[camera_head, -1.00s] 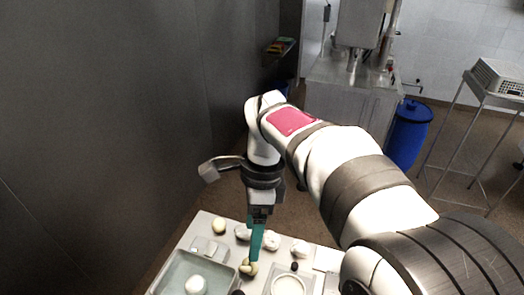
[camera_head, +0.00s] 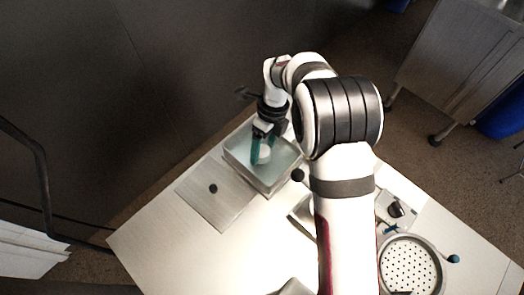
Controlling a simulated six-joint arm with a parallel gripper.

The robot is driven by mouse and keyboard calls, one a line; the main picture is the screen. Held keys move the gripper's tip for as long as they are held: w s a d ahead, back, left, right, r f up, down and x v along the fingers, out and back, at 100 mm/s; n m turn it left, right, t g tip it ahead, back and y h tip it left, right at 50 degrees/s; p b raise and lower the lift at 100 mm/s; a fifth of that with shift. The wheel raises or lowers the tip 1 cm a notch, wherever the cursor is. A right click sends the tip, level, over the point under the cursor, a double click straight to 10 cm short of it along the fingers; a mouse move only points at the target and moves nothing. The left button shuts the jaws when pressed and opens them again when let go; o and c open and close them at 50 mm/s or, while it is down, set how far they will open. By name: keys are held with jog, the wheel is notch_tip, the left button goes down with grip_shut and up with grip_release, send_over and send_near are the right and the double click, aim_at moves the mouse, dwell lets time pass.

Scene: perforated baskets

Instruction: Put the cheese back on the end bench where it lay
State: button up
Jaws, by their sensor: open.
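A round white piece, likely the cheese (camera_head: 265,157), sits in a shallow metal tray (camera_head: 283,184) with a pale blue-green inside. My gripper (camera_head: 262,149) reaches down over this tray. Its teal fingers are open and come down close to the white piece. I cannot tell whether they touch it. The fingers and wrist hide part of the piece and the tray's back rim. I cannot tell which surface is the end bench.
A flat metal plate (camera_head: 207,203) with a dark knob lies left of the tray. A round perforated basket (camera_head: 437,267) stands at the front right. The pale tabletop (camera_head: 190,264) is clear at the front left. A dark wall stands close behind.

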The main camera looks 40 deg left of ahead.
jog(key=shift+s+f, duration=0.1)
jog(key=shift+f, duration=0.25)
jog(key=shift+r, duration=0.1)
grip_shut()
